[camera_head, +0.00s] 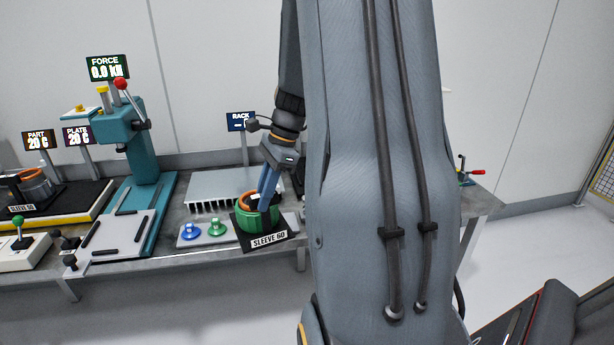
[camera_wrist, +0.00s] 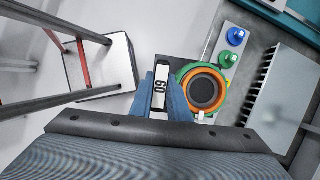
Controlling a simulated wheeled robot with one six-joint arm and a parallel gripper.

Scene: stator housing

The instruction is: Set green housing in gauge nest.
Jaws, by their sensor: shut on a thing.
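The green housing (camera_head: 258,216) is a ring with an orange ring (camera_head: 247,198) inside it. It stands upright at the dark SLEEVE 60 plate (camera_head: 240,234) near the table's front edge. In the wrist view the green housing (camera_wrist: 181,72) shows from above around the orange ring and a dark centre. My gripper (camera_head: 264,205) has its blue fingers down at the housing's front right side, shut on it. In the wrist view my gripper (camera_wrist: 164,80) overlaps the housing's left edge; the exact contact is hidden. I cannot make out a gauge nest for certain.
A blue knob (camera_head: 190,231) and a green knob (camera_head: 217,228) stand close left. A finned grey rack (camera_head: 215,184) is behind. A teal press (camera_head: 133,135) stands farther left. A red-handled device (camera_head: 469,172) sits at the right end, beyond my arm, which hides the table between.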

